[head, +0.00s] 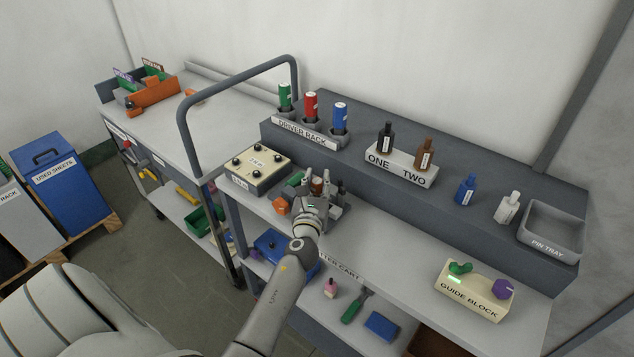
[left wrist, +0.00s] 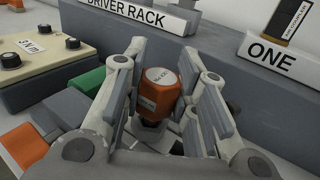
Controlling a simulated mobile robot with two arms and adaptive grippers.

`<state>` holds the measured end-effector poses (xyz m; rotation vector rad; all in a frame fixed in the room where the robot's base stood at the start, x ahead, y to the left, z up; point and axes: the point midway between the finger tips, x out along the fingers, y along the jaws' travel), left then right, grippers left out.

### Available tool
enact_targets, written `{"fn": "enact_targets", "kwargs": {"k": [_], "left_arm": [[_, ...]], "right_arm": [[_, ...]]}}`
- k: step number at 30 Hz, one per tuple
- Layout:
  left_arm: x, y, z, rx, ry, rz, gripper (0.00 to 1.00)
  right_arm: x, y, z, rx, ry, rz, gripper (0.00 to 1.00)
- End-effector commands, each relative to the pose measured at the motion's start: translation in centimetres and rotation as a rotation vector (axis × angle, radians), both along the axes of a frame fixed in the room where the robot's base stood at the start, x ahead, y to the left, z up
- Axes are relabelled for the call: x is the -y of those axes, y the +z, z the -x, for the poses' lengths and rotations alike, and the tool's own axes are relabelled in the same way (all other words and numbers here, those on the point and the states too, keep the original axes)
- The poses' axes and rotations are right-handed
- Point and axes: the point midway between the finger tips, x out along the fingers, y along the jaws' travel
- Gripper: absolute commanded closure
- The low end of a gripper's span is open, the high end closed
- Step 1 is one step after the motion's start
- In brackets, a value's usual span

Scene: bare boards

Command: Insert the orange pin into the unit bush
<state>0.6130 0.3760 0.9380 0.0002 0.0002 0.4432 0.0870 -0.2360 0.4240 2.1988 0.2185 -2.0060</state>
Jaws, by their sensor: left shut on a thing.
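My left gripper (head: 318,186) is above the work surface in front of the driver rack. In the left wrist view its fingers (left wrist: 168,88) are shut around an orange, capped piece (left wrist: 158,98) with a pale labelled top, which looks like the orange pin. It stands about upright between the fingers. A pale metallic part shows just below it, but I cannot tell whether the pin is in a bush. A grey unit with a green part (head: 294,180) and an orange part (head: 280,206) sits left of the gripper. The bush itself is hidden or unclear. My right gripper is not in view.
A knobbed box (head: 258,170) stands left of the gripper. Behind are the driver rack (head: 304,134) and the ONE/TWO holder (head: 400,168). A guide block (head: 474,292) and pin tray (head: 548,244) are at the right. The worktop between gripper and guide block is clear.

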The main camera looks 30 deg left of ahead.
Motion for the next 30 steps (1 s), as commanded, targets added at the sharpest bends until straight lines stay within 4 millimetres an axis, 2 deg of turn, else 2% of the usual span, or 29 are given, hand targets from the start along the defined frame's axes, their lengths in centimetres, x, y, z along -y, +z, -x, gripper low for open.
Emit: {"fn": "enact_targets", "kwargs": {"k": [16, 17, 22, 30], "left_arm": [[0.0, -1.5, 0.0, 0.0, 0.0, 0.0, 1.0], [0.0, -1.5, 0.0, 0.0, 0.0, 0.0, 0.72], [0.0, -1.3, 0.0, 0.0, 0.0, 0.0, 0.5], [-0.1, -1.4, 0.1, 0.0, 0.003, -0.001, 0.48]], "right_arm": [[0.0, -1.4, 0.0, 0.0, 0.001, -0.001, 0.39], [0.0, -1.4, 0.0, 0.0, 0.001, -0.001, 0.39], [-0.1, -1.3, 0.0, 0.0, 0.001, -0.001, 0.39], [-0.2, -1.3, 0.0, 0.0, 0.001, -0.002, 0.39]]}}
